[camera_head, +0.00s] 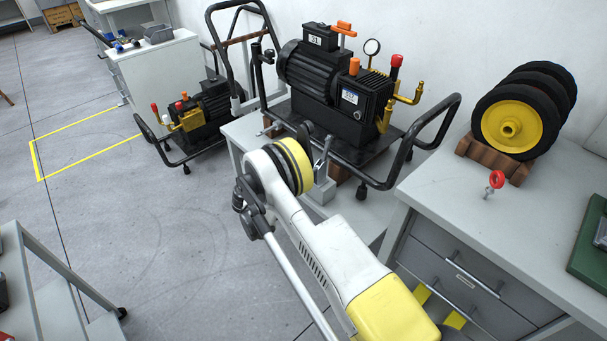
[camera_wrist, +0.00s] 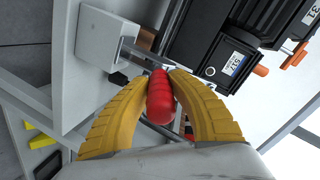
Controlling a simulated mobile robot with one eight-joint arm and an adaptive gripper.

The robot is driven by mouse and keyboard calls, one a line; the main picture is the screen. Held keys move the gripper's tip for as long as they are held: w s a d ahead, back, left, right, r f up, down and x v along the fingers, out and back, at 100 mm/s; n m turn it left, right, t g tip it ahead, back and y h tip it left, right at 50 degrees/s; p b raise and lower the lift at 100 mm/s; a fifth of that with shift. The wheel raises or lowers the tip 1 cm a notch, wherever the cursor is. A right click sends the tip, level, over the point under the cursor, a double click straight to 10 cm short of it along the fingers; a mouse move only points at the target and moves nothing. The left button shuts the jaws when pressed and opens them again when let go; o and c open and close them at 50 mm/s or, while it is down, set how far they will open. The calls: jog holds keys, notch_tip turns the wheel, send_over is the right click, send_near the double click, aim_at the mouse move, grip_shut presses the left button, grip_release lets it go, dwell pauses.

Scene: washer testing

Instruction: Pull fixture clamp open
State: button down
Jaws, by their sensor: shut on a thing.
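In the wrist view my gripper (camera_wrist: 160,78) has its two yellow ribbed fingers closed on both sides of a red ribbed handle (camera_wrist: 160,103). The handle belongs to the fixture clamp, whose metal bar (camera_wrist: 139,51) runs from the handle's far end toward a pale grey block (camera_wrist: 103,38). In the head view the clamp's metal part (camera_head: 323,157) shows above the grey block (camera_head: 319,191), just right of my wrist. My fingers and the red handle are hidden behind my wrist there.
A black pump (camera_head: 335,85) on a cart with black tube handles (camera_head: 431,135) stands close behind the clamp. A drawer bench (camera_head: 470,225) is at right, with a small red-topped valve (camera_head: 496,180) and yellow-hubbed wheels (camera_head: 510,124). Open floor (camera_head: 150,220) lies left.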

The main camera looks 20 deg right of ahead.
jog(key=c, duration=1.2)
grip_release()
jog(key=shift+d, duration=0.15)
jog(key=shift+o, duration=0.2)
jog(key=v, duration=1.2)
